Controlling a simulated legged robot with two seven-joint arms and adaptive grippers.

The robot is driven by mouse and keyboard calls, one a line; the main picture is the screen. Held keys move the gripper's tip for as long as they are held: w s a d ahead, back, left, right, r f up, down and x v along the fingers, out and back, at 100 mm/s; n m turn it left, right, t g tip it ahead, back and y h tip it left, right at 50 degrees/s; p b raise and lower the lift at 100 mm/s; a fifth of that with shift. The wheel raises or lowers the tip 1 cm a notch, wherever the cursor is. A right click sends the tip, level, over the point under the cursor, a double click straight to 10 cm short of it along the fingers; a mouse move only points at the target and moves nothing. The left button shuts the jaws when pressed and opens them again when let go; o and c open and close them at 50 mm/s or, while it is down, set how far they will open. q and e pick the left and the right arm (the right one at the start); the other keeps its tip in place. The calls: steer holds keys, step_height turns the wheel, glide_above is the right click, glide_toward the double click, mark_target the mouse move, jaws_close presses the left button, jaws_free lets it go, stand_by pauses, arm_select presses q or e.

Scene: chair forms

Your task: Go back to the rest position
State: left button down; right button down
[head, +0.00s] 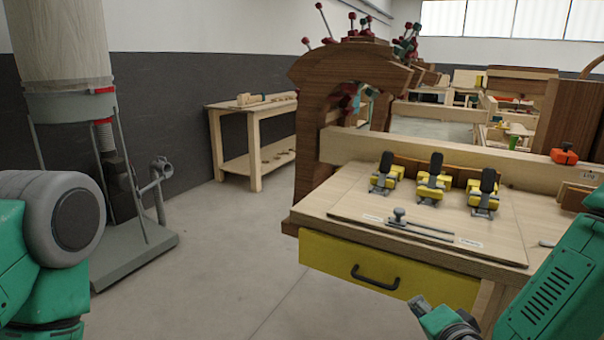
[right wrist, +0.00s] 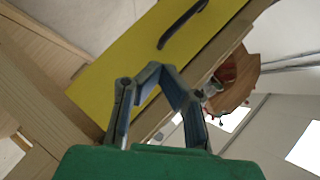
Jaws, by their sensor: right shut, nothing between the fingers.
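My right gripper (head: 440,318) is at the bottom right of the head view, in front of the workbench and below the level of its top. In the right wrist view its two grey fingers (right wrist: 155,72) bend inward to meet, shut with nothing between them. The yellow drawer front (right wrist: 130,60) with its black handle shows behind the fingers there. Of my left arm, only green and grey links show at the left edge of the head view; its gripper is out of view.
The workbench top (head: 350,205) bears several yellow clamps (head: 433,180), and a metal rod tool (head: 420,226). Its yellow drawer (head: 385,275) is closed. A dust collector (head: 70,110) stands at left, a side table (head: 255,130) behind. The floor between is clear.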

steer(key=s+f+n+g+y, duration=0.1)
steer(key=s+f+n+g, duration=0.4)
steer(key=s+f, duration=0.5)
steer(key=s+d+f+n+g, duration=0.2)
steer(key=s+f, duration=0.2)
steer(key=s, duration=0.2)
steer(key=s+d+f+n+g+h, duration=0.1)
steer(key=s+d+f+n+g, duration=0.1)
steer(key=s, duration=0.5)
steer(key=s+d+f+n+g, duration=0.2)
steer(key=s+f+n+g, duration=0.1)
steer(key=s, duration=0.4)
step_height(320, 180, down, 3)
steer(key=shift+s+r+g+h, duration=0.15)
steer(key=shift+r+g+h, duration=0.05)
steer(key=shift+g+h, duration=0.25)
steer(key=shift+a+r, duration=0.1)
steer(key=shift+a, duration=0.1)
